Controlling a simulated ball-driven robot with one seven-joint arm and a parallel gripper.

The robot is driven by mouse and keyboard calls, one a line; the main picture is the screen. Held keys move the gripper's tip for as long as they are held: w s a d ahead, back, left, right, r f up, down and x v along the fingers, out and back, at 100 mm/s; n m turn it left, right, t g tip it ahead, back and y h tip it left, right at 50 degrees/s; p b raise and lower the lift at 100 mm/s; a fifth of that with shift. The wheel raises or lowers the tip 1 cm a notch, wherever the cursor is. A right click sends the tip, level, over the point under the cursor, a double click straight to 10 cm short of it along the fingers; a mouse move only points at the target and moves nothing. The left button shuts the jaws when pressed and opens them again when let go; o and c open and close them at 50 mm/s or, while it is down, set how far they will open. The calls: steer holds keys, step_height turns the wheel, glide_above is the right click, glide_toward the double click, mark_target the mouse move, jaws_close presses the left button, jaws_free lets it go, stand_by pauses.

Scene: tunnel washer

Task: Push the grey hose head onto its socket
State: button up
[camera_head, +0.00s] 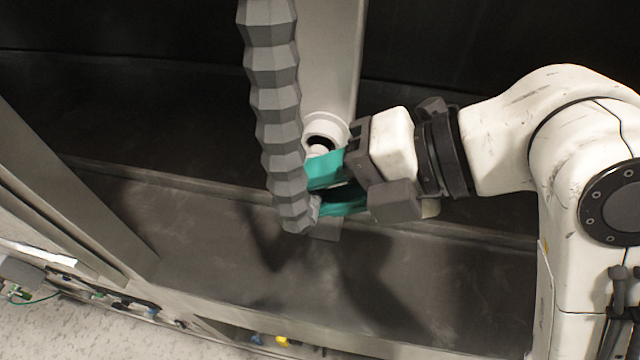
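The grey segmented hose (277,110) hangs from the top of the picture and curls at its lower end toward my gripper (328,186). The gripper comes in from the right, its two teal fingers apart and closed around the hose end. The hose head is mostly hidden behind the fingers and the hose. A small pale round piece, perhaps the head's tip, shows just above the upper finger. It lies in front of the dark opening of the white round socket (332,127) on the grey post. I cannot tell whether it touches the socket.
The pale grey upright post (334,55) stands behind the hose. A dark metal floor or trough (215,285) lies below, with a ledge across it. A grey frame beam (75,190) slopes down at the left. Open space lies left of the hose.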

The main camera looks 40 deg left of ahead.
steer(key=shift+w+a+b, duration=0.2)
steer(key=shift+w+a, duration=0.15)
steer(key=shift+w, duration=0.25)
steer(key=shift+w+a+b, duration=0.15)
steer(key=shift+w+a, duration=0.2)
steer(key=shift+w, duration=0.2)
stand_by(1.0)
steer(key=o, duration=1.2)
steer(key=shift+s+d, duration=0.1)
steer(key=shift+s+d+b, duration=0.35)
steer(key=shift+s+d, duration=0.6)
steer(key=shift+s, duration=0.6)
steer(key=shift+s+d+b, duration=0.35)
steer(key=shift+s+d, duration=0.55)
steer(key=shift+s, duration=0.6)
steer(key=shift+s+d+b, duration=0.35)
steer(key=shift+s+d, duration=0.6)
steer(key=shift+s, duration=0.6)
